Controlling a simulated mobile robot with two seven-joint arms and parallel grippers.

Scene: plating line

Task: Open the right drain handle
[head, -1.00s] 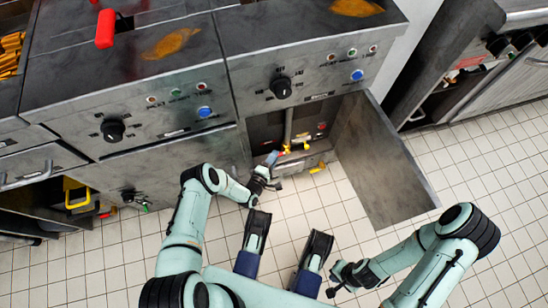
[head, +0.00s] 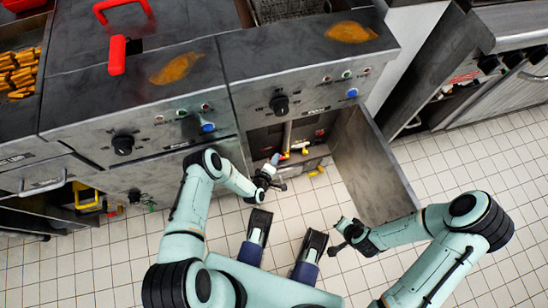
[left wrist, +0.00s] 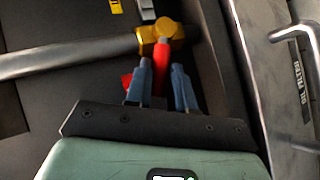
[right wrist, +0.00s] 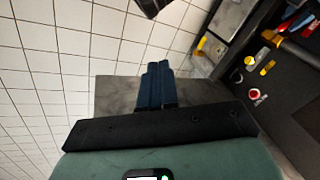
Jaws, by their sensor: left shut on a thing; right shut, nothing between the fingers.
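In the left wrist view, a red drain handle (left wrist: 160,76) joins a yellow valve (left wrist: 168,34) on a metal pipe (left wrist: 70,56). My left gripper (left wrist: 161,78) has its blue fingers on either side of the red handle and is shut on it. In the head view, my left gripper (head: 274,160) reaches into the open right cabinet, beside the yellow valve (head: 285,155). My right gripper (right wrist: 157,72) is shut and empty; in the head view it (head: 338,232) hangs over the floor before the open door.
The open cabinet door (head: 372,165) swings out on the right of the cabinet. Blue buttons and black knobs (head: 280,105) line the fryer fronts. A red basket handle (head: 117,55) is above the left fryer. The tiled floor (head: 460,170) to the right is clear.

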